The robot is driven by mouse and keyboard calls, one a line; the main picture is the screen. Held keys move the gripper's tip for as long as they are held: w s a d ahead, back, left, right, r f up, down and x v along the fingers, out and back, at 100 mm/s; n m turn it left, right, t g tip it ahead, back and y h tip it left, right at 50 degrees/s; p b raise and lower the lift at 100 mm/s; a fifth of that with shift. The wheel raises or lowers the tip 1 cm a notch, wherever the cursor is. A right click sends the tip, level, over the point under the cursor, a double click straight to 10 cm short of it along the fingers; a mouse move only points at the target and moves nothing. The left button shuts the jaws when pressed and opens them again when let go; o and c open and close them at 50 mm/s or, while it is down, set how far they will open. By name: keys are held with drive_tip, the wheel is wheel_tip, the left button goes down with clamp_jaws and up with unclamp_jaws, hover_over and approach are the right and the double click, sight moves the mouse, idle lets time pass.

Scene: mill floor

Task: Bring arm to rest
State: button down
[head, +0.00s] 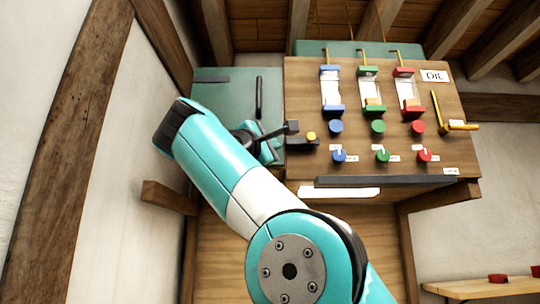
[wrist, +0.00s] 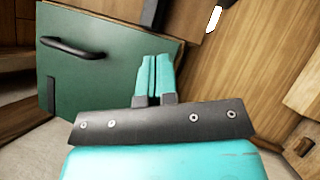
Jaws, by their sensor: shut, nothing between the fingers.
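My arm reaches up and bends to the left in front of the wooden control panel in the head view. My gripper (wrist: 155,60) shows in the wrist view with its two teal fingers close together and nothing between them. Behind the fingers in that view is a green door (wrist: 105,75) with a black handle (wrist: 72,47). In the head view the green door (head: 215,95) is left of the panel, and my gripper is partly hidden there behind my arm. I cannot tell whether it touches anything.
The wooden panel (head: 305,90) carries blue, green and red knobs, sliders and an OIL label (head: 435,76). A yellow crank (head: 460,125) is on its right side. A yellow button (head: 311,136) sits near the gripper. A bench (head: 480,288) with red items is at lower right.

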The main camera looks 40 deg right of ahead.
drive_tip(key=shift+a, duration=0.1)
idle(0.6)
drive_tip(key=w+a+f+n+t+y, duration=0.5)
drive_tip(key=w+a+f+t+y, duration=0.35)
drive_tip(key=w+y, duration=0.3)
drive_tip(key=s+a+f+g+y, duration=0.2)
drive_tip(key=a+f+y, duration=0.15)
drive_tip(key=f, duration=0.55)
drive_tip(key=s+a+f+g+y, duration=0.25)
drive_tip(key=f+y, duration=0.25)
drive_tip(key=f, duration=0.3)
drive_tip(key=s+a+f+m+g+y, duration=0.35)
drive_tip(key=s+f+g, duration=0.25)
drive_tip(key=s+f, duration=0.75)
drive_tip(key=s+f+m+g, duration=0.1)
drive_tip(key=s+f+g, duration=0.2)
drive_tip(key=s+f, duration=0.3)
drive_tip(key=s+a+f+m+g, duration=0.1)
drive_tip(key=s+f, duration=0.5)
drive_tip(key=s, duration=0.6)
drive_tip(key=m+g, duration=0.1)
drive_tip(key=g, duration=0.1)
drive_tip(key=shift+a+g+y, duration=0.25)
drive_tip(key=shift+g+y, duration=0.05)
drive_tip(key=shift+y, duration=0.05)
drive_tip(key=shift+f, duration=0.1)
